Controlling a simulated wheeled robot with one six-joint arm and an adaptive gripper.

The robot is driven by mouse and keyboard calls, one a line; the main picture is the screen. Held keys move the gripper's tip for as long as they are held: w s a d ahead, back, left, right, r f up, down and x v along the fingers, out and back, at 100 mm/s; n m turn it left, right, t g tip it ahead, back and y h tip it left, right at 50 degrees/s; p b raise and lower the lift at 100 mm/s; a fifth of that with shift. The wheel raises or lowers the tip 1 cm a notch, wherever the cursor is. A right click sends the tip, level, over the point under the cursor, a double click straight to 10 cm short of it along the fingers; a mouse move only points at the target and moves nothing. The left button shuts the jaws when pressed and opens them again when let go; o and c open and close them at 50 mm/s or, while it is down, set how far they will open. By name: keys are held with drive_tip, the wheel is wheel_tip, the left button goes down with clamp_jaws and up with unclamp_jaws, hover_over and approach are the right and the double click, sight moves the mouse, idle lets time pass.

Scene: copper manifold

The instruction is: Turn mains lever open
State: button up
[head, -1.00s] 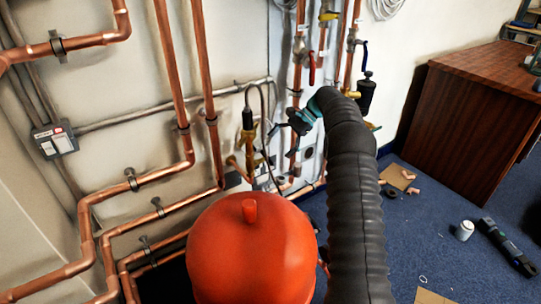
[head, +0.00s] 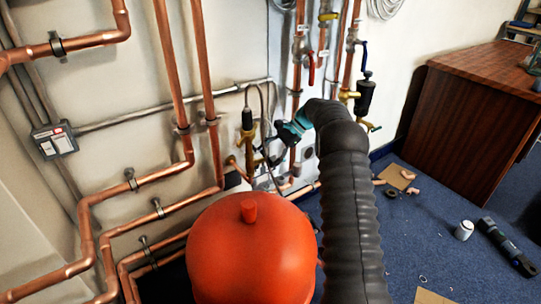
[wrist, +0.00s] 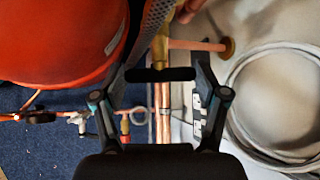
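My gripper (head: 270,152) is by the wall pipes in the head view, beside an upright brass fitting with a black top (head: 248,135); my arm partly hides this area. In the wrist view my gripper (wrist: 163,78) has its fingers spread wide. A black horizontal bar (wrist: 160,75) lies across the gap between them, in front of a brass fitting (wrist: 160,48). It looks like a lever handle, but I cannot tell whether the fingers touch it. Other levers on the wall pipes are red (head: 311,72), yellow (head: 329,16) and blue (head: 365,55).
A red tank (head: 250,255) stands close in front of the pipes, and to the left in the wrist view (wrist: 60,40). Copper pipes (head: 170,70) run along the wall. A coiled pale hose (wrist: 240,80) is at the right in the wrist view. A wooden cabinet (head: 470,100) stands at right.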

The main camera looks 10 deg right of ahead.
drive_tip(key=shift+t+b, duration=0.3)
drive_tip(key=shift+b, duration=0.05)
drive_tip(key=t+b, duration=0.1)
drive_tip(key=b, duration=0.1)
drive_tip(key=n+t+y+b, duration=0.1)
drive_tip(key=b, duration=0.2)
drive_tip(key=shift+s+f+n, duration=0.1)
drive_tip(key=shift+f+n, duration=0.2)
drive_tip(key=shift+f, duration=0.05)
drive_tip(key=n+t+y+b, duration=0.1)
drive_tip(key=b, duration=0.2)
drive_tip(key=n+t+y+b, duration=0.1)
drive_tip(key=t+b, duration=0.1)
drive_tip(key=b, duration=0.2)
drive_tip(key=shift+s+f, duration=0.15)
drive_tip(key=shift+f, duration=0.1)
drive_tip(key=shift+r+n+t+y+b, duration=0.1)
drive_tip(key=shift+n+t+y+b, duration=0.5)
drive_tip(key=shift+n+y+b, duration=0.3)
drive_tip(key=shift+s+n+t+y, duration=0.1)
drive_tip(key=shift+n+t+y, duration=0.6)
drive_tip(key=shift+n+y, duration=0.45)
drive_tip(key=o, duration=1.2)
drive_tip(key=shift+c, duration=0.2)
drive_tip(key=shift+d, duration=0.1)
